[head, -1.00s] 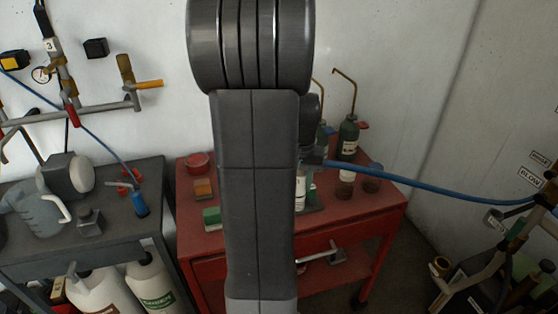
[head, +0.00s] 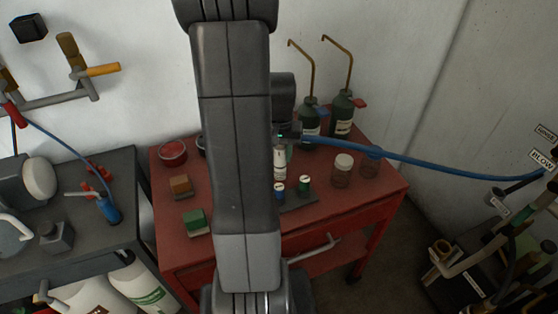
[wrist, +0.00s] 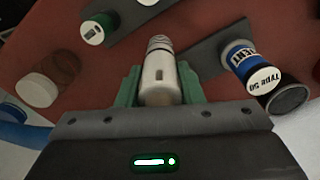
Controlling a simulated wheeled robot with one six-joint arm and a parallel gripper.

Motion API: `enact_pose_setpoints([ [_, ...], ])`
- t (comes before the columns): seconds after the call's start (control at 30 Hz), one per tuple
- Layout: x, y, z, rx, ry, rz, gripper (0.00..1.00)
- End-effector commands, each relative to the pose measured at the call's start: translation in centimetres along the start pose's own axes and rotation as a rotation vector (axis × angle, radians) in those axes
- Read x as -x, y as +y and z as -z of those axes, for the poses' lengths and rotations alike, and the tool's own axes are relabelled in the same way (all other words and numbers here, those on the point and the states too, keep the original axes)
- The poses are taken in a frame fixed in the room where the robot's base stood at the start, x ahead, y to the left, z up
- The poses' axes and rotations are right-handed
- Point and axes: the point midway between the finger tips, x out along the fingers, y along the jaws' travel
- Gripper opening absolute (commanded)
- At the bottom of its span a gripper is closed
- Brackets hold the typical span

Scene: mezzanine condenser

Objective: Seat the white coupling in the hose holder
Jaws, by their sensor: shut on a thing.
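In the head view the coupling (head: 280,163) points down over the red cart, partly hidden by my arm. A blue hose (head: 400,158) runs right from my gripper; where it joins the coupling is hidden. A dark grey plate (head: 299,203) lies below, with a blue-and-white piece (head: 280,189) and a green-and-white piece (head: 304,184). I cannot tell for certain which part is the hose holder, or whether the coupling touches anything.
On the red cart (head: 350,207) stand a white-lidded jar (head: 342,171), green bottles with bent spouts (head: 343,113) and green (head: 196,221) and orange (head: 181,186) blocks. A blue labelled spool (wrist: 246,62) stands right of the coupling in the wrist view. A grey bench is at left.

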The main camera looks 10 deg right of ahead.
Motion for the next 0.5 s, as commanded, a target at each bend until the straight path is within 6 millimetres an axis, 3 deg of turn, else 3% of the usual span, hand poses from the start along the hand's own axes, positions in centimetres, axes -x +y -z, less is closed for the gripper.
enact_pose_setpoints([
  [0.23, -3.0, 0.0, -0.1, 0.0, -0.004, -0.001, 0.0],
  [0.5, -3.6, 0.0, -0.1, 0.0, 0.0, 0.0, 0.0],
])
